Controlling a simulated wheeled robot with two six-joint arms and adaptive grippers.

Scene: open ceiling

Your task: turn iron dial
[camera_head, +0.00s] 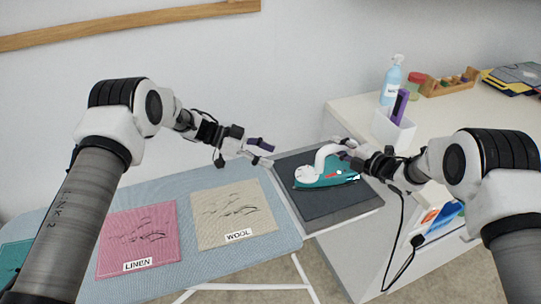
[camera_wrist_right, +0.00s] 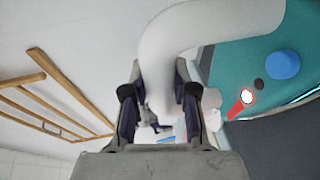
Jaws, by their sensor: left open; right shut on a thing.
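The iron has a teal body (camera_head: 341,172) and a thick white curved handle (camera_head: 323,154). It rests on a dark pad (camera_head: 320,206) at the right end of the ironing board. My right gripper (camera_head: 346,158) is shut on the handle, also seen in the right wrist view (camera_wrist_right: 158,104). That view shows a blue round knob (camera_wrist_right: 282,64), a lit red-white lamp (camera_wrist_right: 247,97) and a small dark dot on the teal body. A white round dial (camera_head: 306,174) shows on the iron's left end in the head view. My left gripper (camera_head: 262,152) is open and empty, left of the iron.
A pink LINEN cloth (camera_head: 138,240) and a beige WOOL cloth (camera_head: 236,213) lie on the blue ironing board (camera_head: 286,238). A spray bottle (camera_head: 392,82) and a white holder (camera_head: 393,130) stand on the counter at right. A cable hangs below my right arm.

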